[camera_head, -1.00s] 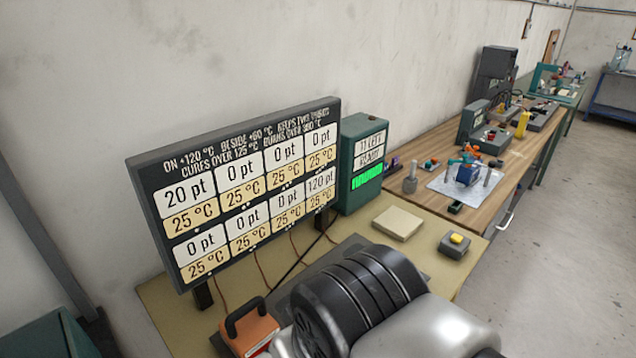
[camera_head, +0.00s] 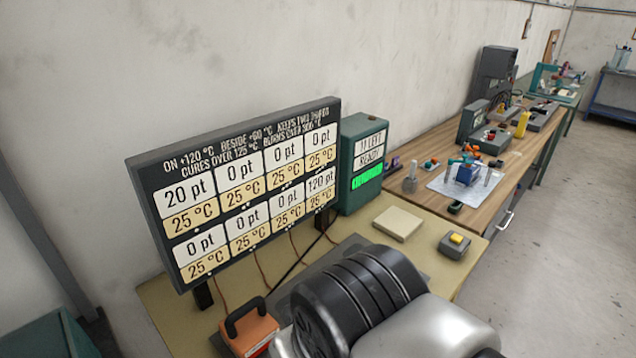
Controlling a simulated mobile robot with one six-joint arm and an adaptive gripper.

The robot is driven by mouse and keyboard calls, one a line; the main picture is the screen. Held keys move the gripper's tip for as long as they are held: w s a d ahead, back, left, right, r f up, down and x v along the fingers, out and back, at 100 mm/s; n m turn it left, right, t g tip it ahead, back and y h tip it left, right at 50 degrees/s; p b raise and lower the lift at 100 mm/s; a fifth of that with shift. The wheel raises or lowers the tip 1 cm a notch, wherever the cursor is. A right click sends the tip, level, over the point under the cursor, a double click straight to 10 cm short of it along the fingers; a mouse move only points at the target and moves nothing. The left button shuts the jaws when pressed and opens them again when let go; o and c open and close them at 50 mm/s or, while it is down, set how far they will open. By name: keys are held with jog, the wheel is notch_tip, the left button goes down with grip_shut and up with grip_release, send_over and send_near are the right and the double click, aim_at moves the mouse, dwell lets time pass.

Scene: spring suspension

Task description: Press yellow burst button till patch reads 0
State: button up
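The yellow burst button (camera_head: 456,239) sits on a small dark grey box (camera_head: 453,250) on the near tan bench, right of a flat beige block. The display board (camera_head: 240,185) shows two rows of patch readings. Its top row reads 20, 0, 0 and 0 pt; its bottom row reads 0, 0, 0 and 120 pt. Every patch shows 25 °C. The green unit (camera_head: 361,165) beside it reads "11 LEFT" and "READY" above a green bar. My arm fills the lower middle of the view. My gripper's fingers do not show.
The flat beige block (camera_head: 398,223) lies on the near bench (camera_head: 165,312). An orange tool with a black handle (camera_head: 252,328) stands at the front left. A wooden bench (camera_head: 519,158) with several small devices runs to the back right. Grey floor (camera_head: 570,200) is open at right.

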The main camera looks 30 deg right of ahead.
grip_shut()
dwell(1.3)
